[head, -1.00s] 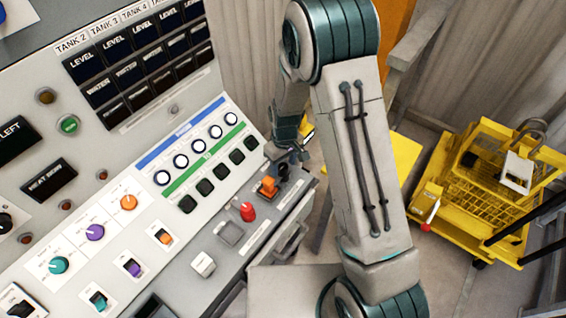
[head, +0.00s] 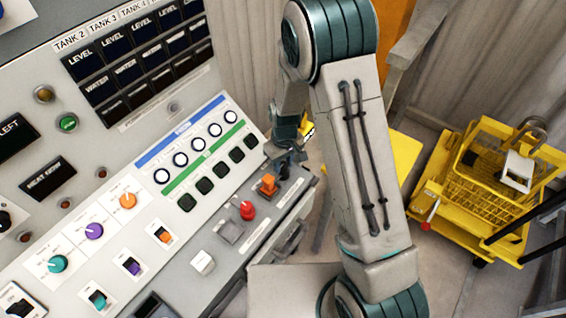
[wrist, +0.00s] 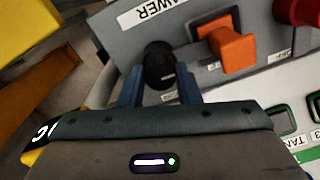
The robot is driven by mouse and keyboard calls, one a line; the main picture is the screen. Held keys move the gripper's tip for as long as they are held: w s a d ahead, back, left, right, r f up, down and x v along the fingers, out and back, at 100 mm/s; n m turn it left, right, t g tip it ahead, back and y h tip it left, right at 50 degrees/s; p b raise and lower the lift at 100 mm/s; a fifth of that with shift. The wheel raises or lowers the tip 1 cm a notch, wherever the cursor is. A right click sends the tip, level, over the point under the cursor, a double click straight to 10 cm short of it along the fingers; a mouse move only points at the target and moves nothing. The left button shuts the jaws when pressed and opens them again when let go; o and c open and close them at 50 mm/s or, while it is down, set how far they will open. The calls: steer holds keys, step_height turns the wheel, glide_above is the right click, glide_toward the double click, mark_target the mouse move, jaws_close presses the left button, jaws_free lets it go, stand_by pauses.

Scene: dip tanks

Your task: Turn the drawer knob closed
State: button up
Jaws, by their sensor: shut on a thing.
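The drawer knob (wrist: 159,66) is a round black knob on the grey panel strip, beside a label ending in "AWER". In the wrist view my gripper (wrist: 160,88) has one blue finger on each side of the knob and is shut on it. In the head view my gripper (head: 284,153) is small and dark at the far right end of the panel, reaching down over the knob (head: 284,172), which is partly hidden. The knob's exact turn angle cannot be told.
Next to the knob is an orange switch (wrist: 232,48), then a red knob (wrist: 297,10). The sloped control panel (head: 150,150) carries several buttons and dials. A drawer handle (head: 289,242) is below the strip. A yellow cart (head: 470,200) stands at the right.

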mark_target(284, 165)
steer(key=m+b, duration=0.2)
steer(key=m, duration=0.2)
steer(key=m+b, duration=0.1)
steer(key=m, duration=0.8)
steer(key=shift+r, duration=0.1)
steer(key=shift+m+t+p, duration=0.3)
steer(key=shift+m+p, duration=0.4)
steer(key=shift+m, duration=1.4)
steer(key=o, duration=1)
step_height(284, 165, up, 14)
steer(key=shift+s+d+f, duration=0.1)
steer(key=shift+s, duration=0.05)
